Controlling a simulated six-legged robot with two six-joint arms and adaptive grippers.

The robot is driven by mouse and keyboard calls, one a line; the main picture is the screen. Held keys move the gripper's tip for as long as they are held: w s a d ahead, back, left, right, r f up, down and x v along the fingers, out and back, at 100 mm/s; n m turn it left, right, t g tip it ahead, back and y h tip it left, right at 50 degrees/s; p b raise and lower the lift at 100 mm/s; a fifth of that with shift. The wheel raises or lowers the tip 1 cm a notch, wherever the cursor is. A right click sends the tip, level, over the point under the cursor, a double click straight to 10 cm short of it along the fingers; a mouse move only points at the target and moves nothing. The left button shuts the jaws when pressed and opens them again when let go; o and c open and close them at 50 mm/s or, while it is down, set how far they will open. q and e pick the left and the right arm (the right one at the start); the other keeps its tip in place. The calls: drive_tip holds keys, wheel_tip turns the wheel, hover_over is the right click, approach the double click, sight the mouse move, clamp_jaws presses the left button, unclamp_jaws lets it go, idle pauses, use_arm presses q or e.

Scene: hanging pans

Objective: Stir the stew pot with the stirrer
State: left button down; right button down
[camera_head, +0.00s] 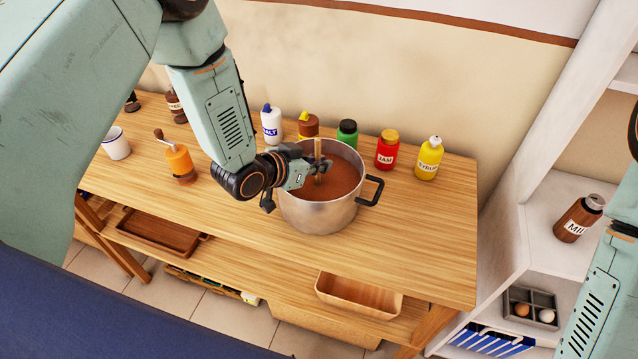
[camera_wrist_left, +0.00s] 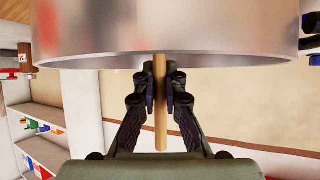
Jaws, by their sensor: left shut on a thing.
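The stew pot (camera_head: 318,217) is a silver metal pot with dark handles, filled with brown stew (camera_head: 338,180), on the wooden table. My left gripper (camera_head: 314,172) is over the pot's left rim and is shut on the wooden stirrer (camera_head: 318,150). The stirrer stands roughly upright with its lower end in the stew; that end is hidden. In the left wrist view, the fingers (camera_wrist_left: 160,92) close around the stirrer's shaft (camera_wrist_left: 161,128), and the pot's metal wall (camera_wrist_left: 160,28) fills the top. Part of my right arm shows at the right edge; its gripper is out of view.
A row of bottles and jars stands behind the pot, including salt (camera_head: 271,125), a green jar (camera_head: 347,132), jam (camera_head: 387,150) and syrup (camera_head: 429,159). An orange grinder (camera_head: 180,163) and white mug (camera_head: 116,143) are left. The table's right end is clear. White shelves (camera_head: 500,240) stand right.

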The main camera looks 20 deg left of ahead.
sight(319, 139)
use_arm(q)
drive_tip(key=shift+r+p, duration=2.75)
drive_tip(key=shift+r, duration=1)
drive_tip(key=shift+r+p, duration=1)
drive_tip(key=shift+r, duration=1.7)
drive_tip(key=shift+s+f, duration=0.1)
